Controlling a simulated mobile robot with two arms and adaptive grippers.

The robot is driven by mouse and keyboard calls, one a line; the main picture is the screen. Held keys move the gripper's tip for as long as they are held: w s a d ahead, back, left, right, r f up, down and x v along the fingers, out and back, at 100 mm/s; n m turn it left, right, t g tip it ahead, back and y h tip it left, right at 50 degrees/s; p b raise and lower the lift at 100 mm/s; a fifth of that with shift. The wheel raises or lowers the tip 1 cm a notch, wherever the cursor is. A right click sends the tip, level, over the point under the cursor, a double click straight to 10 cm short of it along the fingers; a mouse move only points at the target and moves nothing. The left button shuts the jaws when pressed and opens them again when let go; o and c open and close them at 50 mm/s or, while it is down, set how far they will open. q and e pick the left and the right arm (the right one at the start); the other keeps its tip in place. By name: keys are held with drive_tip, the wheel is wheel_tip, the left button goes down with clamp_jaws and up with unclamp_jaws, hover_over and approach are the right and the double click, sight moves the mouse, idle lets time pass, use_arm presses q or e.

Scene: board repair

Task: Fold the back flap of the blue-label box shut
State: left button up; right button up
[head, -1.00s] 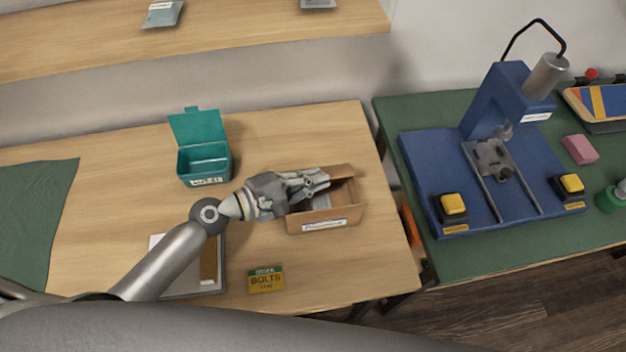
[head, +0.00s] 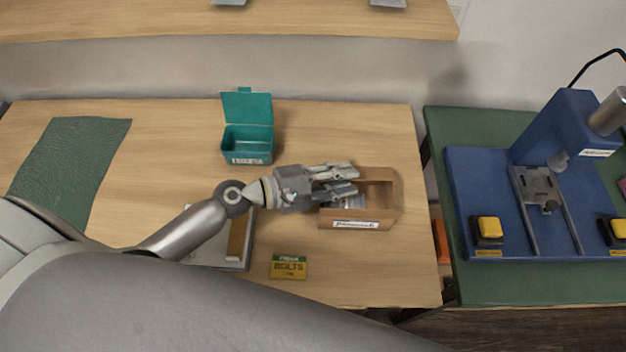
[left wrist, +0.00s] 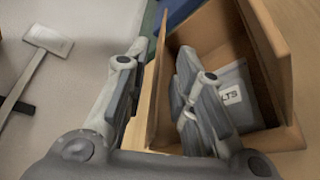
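The open brown cardboard box (head: 391,205) stands near the right end of the wooden table, with a white label strip on its front whose text is too small to read. My left gripper (head: 349,178) reaches over the box's left and back part. Its fingers are apart. In the left wrist view, a cardboard panel of the box (left wrist: 156,85) stands between the two fingers (left wrist: 160,88), with one finger outside and one over the interior. I cannot tell whether they touch it. A grey packet (left wrist: 240,92) lies inside. The fingers partly hide the back flap in the head view. My right gripper is not in view.
An open teal bin (head: 248,145) stands behind and left of the box. A yellow-green bolts card (head: 289,267) and a tray (head: 237,262) lie in front. A blue press (head: 480,170) stands on the green table at right. Bare wood lies around the box.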

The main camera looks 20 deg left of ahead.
use_arm(q)
drive_tip(key=v, duration=0.9)
drive_tip(key=shift+s+a, duration=0.15)
drive_tip(key=shift+a, duration=0.1)
drive_tip(key=shift+c, duration=0.5)
